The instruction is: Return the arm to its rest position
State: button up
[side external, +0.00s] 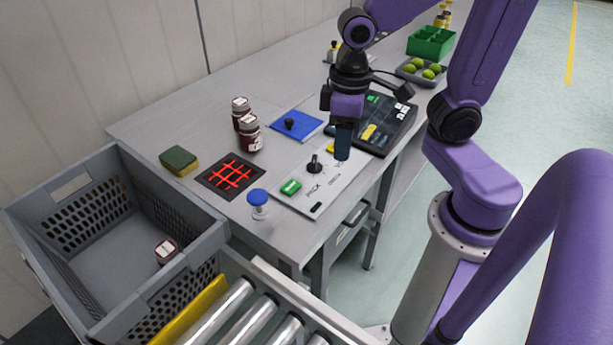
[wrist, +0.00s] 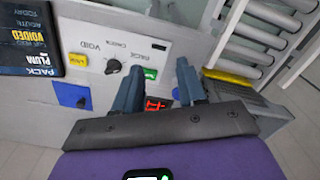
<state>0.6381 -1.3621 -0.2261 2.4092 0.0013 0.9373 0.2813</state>
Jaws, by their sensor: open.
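My gripper (side external: 342,150) is above the workbench in the side external view, pointing down over the far end of the white control panel (side external: 330,190), near the dark screen (side external: 375,122). In the wrist view my gripper (wrist: 158,78) shows two dark blue fingers standing apart, open, with nothing between them. Whether the fingertips touch the panel is hard to tell.
Two dark jars (side external: 250,133), a sponge (side external: 180,160), a red-lit grid (side external: 230,175), a blue-topped item (side external: 258,203) and a blue pad (side external: 296,124) are on the bench. A grey crate (side external: 100,225) holding one jar stands left, beside rollers (side external: 245,315).

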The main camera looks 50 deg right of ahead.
jog(key=s+n, duration=0.7)
jog(key=s, duration=0.2)
jog(key=shift+s+f+n, duration=0.2)
jog(key=shift+f+n, duration=0.1)
jog(key=shift+f, duration=0.05)
dwell(1.1)
